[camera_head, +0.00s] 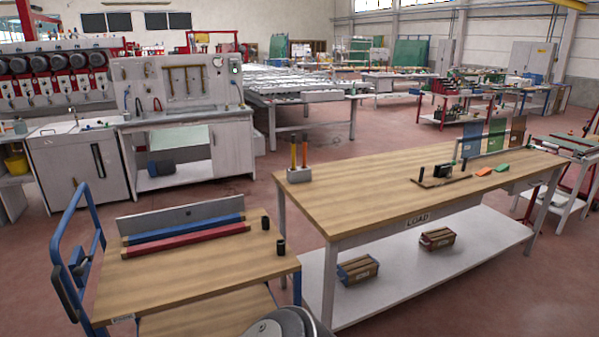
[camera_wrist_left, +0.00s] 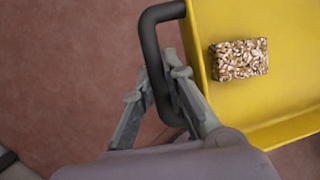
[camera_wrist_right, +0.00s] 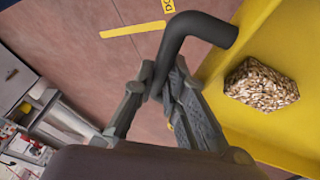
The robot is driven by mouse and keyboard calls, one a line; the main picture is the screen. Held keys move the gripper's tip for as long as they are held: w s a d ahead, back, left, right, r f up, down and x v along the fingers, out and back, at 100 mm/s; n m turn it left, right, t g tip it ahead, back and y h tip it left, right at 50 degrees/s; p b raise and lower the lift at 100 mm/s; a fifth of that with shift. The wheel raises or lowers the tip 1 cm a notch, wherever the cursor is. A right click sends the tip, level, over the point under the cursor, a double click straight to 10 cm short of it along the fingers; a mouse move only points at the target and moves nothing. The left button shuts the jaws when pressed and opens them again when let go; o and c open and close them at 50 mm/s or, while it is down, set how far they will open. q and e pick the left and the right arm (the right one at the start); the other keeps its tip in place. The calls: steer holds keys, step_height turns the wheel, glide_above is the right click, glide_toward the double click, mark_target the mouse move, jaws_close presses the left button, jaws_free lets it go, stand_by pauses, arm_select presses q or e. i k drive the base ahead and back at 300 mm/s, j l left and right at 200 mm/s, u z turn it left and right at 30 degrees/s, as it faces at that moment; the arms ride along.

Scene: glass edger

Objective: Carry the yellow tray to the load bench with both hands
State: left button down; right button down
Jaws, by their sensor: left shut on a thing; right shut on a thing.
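The yellow tray (camera_wrist_left: 285,95) shows in both wrist views and not in the head view. In the left wrist view my left gripper (camera_wrist_left: 170,90) is shut on the tray's black handle (camera_wrist_left: 152,45). In the right wrist view my right gripper (camera_wrist_right: 162,85) is shut on the other black handle (camera_wrist_right: 200,24) of the yellow tray (camera_wrist_right: 215,75). A speckled brown-and-white block (camera_wrist_left: 239,59) lies in the tray; a similar speckled block (camera_wrist_right: 261,85) shows in the right wrist view. The load bench (camera_head: 395,190), with a wooden top and a LOAD label, stands at centre right.
A blue-handled cart (camera_head: 180,270) with red and blue bars stands left of the bench. Red-brown floor lies behind.

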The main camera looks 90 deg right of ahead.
mark_target(382, 193)
steer(key=k+l, duration=1.2)
steer(key=k, duration=0.2)
steer(key=k+l, duration=0.35)
steer(key=k, duration=0.15)
steer(key=k+z, duration=0.15)
steer(key=z, duration=0.95)
